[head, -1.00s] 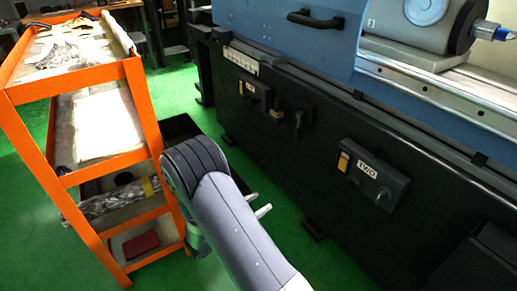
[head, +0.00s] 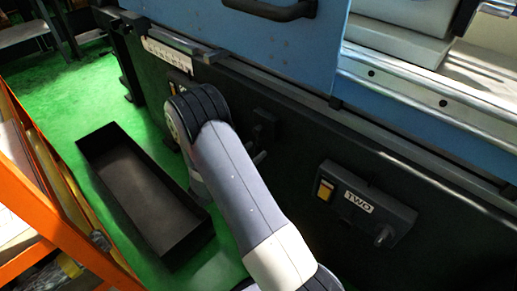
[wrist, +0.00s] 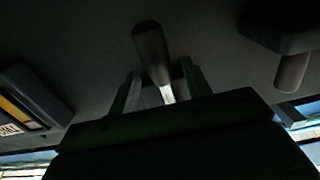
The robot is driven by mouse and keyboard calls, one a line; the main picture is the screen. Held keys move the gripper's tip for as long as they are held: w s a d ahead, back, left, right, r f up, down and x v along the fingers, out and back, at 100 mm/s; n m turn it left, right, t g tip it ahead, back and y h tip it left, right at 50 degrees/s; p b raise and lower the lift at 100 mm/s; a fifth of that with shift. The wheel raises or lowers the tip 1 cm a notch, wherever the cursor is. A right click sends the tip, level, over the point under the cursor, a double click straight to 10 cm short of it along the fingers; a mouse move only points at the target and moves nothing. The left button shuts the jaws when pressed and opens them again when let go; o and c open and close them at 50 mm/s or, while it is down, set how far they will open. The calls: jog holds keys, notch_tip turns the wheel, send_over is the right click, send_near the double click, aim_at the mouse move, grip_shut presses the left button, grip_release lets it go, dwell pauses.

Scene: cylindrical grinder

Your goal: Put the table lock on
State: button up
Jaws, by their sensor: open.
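The table lock appears to be a lever with a black handle (wrist: 149,50) and a bright metal shaft, in the middle of the wrist view. My gripper (wrist: 161,70) is open, with one finger on each side of the lever's shaft. I cannot tell whether either finger touches it. In the head view, a dark lever mount (head: 266,124) shows on the machine's black front just right of my arm. My gripper (head: 256,158) is mostly hidden behind my arm there, with only a pale fingertip showing.
Another switch panel (wrist: 30,97) and a knob (wrist: 292,70) flank the lever in the wrist view. A black open tray (head: 140,190) and an orange cart (head: 25,190) stand left.

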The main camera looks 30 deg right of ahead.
jog(key=shift+x, duration=1.4)
jog(key=shift+c, duration=0.2)
grip_shut()
